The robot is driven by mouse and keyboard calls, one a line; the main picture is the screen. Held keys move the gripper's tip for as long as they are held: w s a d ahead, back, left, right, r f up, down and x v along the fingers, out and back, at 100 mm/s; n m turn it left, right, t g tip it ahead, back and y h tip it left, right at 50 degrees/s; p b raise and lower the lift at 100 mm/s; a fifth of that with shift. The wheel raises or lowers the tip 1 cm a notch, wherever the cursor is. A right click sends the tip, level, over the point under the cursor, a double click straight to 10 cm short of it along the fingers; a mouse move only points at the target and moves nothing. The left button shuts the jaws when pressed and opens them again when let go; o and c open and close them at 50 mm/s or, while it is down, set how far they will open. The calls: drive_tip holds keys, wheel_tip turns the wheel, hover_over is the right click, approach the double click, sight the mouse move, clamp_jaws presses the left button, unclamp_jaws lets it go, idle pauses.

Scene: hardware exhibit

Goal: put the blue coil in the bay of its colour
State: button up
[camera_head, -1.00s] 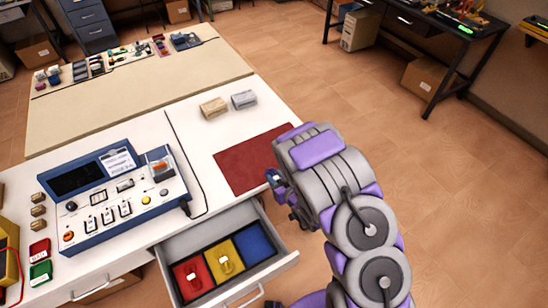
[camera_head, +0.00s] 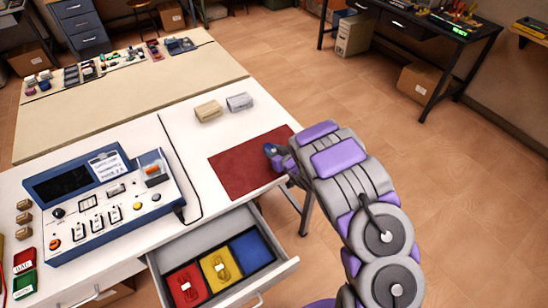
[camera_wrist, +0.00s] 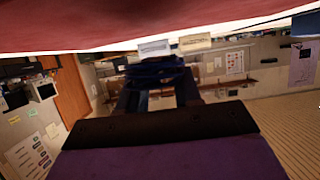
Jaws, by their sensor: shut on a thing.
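My gripper (camera_head: 276,156) is at the right part of the dark red mat (camera_head: 238,169) on the white bench. It is shut on the blue coil (camera_head: 270,150), which shows as a small blue piece at its tip. In the wrist view the coil (camera_wrist: 155,70) is dark blue between my fingers, close to the mat; I cannot tell whether it touches it. The open drawer (camera_head: 284,270) below has a red bay (camera_head: 172,277) and a yellow bay (camera_head: 208,262), each holding a coil of its own colour. The blue bay (camera_head: 251,250), at the right, looks empty.
A blue-grey test instrument (camera_head: 100,200) with a cable stands left of the mat. A tan block (camera_head: 208,111) and a grey block (camera_head: 239,102) lie behind the mat. Red and green boxes (camera_head: 24,272) are at the far left. The floor right of the bench is open.

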drive_tip(key=shift+w+a, duration=0.1)
drive_tip(key=shift+w, duration=0.1)
wheel_tip(320, 180, down, 4)
drive_tip(key=shift+r+b, duration=0.1)
drive_tip(key=shift+b, duration=0.7)
drive_tip(key=shift+d+r, duration=0.15)
drive_tip(key=shift+d, duration=0.05)
drive_tip(key=o, duration=1)
drive_tip(key=shift+a, duration=0.25)
